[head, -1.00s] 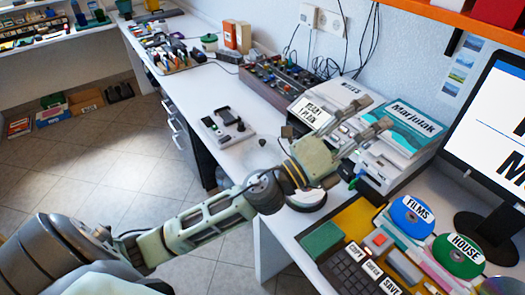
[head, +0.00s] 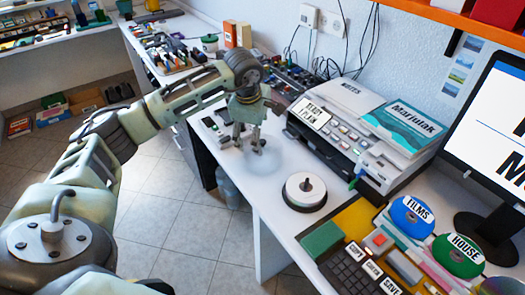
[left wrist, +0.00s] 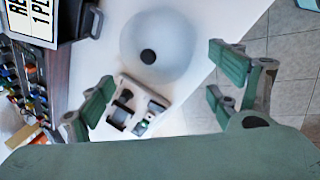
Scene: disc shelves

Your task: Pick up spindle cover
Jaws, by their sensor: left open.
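The spindle cover (head: 266,161) is a faint, see-through round dome on the white desk, left of the disc spindle (head: 304,189). In the left wrist view the cover (left wrist: 157,49) is a pale disc shape with a dark spot in its middle. My left gripper (head: 248,143) points down at the cover's far left side, fingers spread and empty. In the left wrist view the open fingers (left wrist: 160,88) stand on either side of a small grey device, with the cover beyond them. Whether a finger touches the cover is unclear. My right gripper is in no view.
The small grey device (left wrist: 135,108) lies close to the cover. A printer (head: 345,120) with a teal book (head: 402,125) stands behind. Labelled discs (head: 411,216), a keyboard (head: 352,270) and a monitor (head: 500,150) fill the right. The desk's front edge is near the cover.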

